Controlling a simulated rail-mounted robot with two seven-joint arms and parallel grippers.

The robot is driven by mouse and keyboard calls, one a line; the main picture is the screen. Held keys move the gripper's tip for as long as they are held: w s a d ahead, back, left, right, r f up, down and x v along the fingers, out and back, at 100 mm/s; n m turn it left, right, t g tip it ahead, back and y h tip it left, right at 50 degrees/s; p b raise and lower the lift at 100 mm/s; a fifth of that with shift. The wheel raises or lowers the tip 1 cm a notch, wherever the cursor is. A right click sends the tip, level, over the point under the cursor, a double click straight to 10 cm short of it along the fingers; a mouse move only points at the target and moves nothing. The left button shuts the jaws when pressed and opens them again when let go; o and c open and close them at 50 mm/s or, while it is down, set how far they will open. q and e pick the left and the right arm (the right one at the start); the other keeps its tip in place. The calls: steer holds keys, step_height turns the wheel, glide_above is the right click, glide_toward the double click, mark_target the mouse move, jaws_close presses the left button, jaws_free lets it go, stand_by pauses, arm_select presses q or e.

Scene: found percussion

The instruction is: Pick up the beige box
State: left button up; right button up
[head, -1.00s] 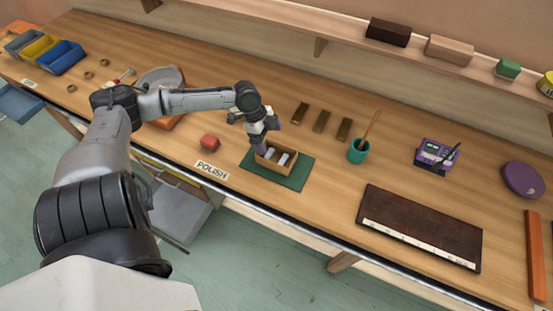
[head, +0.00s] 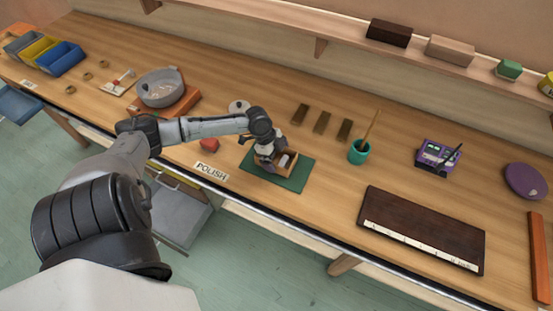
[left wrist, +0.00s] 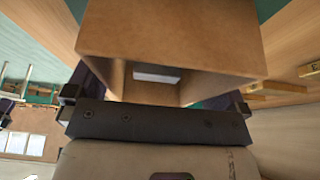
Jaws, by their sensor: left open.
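The beige box (head: 290,167) is open-topped and sits on the green mat (head: 293,182) on the workbench, with pale pieces inside. In the left wrist view the box (left wrist: 170,35) fills the upper middle, very close, with a white piece showing through its opening. My left gripper (head: 266,161) is open and low at the box's left side, covering part of it. In the left wrist view the dark gripper parts lie on either side of the box's lower part; I cannot tell whether they touch it. My right gripper is not in view.
A dark board (head: 421,230) lies at the front right.

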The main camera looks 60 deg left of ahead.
arm_select(q)
steer(key=c, duration=0.7)
steer(key=shift+r, duration=0.1)
